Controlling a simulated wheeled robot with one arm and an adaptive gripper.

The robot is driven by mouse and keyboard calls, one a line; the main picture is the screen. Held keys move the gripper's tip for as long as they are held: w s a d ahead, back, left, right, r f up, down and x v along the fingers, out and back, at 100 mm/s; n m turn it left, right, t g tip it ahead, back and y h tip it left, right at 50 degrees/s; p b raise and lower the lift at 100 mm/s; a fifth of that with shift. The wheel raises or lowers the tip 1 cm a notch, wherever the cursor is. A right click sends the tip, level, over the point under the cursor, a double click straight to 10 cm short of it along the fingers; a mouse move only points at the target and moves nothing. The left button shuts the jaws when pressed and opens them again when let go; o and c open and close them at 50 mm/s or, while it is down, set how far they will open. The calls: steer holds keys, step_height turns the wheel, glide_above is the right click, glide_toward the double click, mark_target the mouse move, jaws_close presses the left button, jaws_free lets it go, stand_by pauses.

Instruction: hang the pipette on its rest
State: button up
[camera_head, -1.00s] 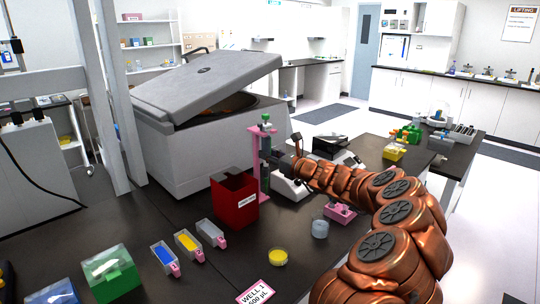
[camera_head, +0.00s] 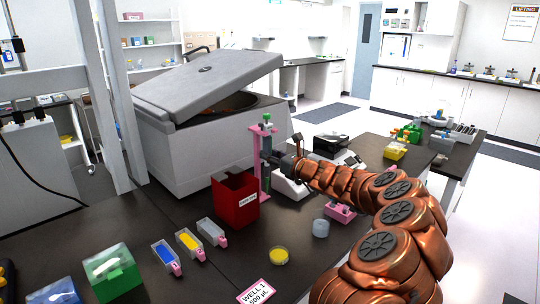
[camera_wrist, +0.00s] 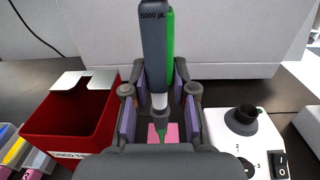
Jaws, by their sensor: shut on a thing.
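The pipette (camera_head: 266,145) is upright, dark grey and green, and marked 5000 µL in the wrist view (camera_wrist: 154,45). My gripper (camera_head: 274,157) is shut on its body; in the wrist view the two fingers (camera_wrist: 160,102) stand on either side of it. The pink rest (camera_head: 258,172) is a tall stand just beside the pipette, and its top (camera_head: 262,130) is level with the pipette's upper part. Pink also shows below the pipette tip in the wrist view (camera_wrist: 171,131). I cannot tell whether pipette and rest touch.
A red used-tip bin (camera_head: 236,202) stands just left of the rest. A large grey centrifuge (camera_head: 185,150) with a raised lid is behind. A white device with a knob (camera_wrist: 243,140) is right of the gripper. Small reservoirs (camera_head: 188,240) and a yellow-filled dish (camera_head: 278,256) lie in front.

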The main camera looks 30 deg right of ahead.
steer(key=shift+f, duration=0.1)
steer(key=o, duration=0.8)
steer(key=shift+v, duration=6)
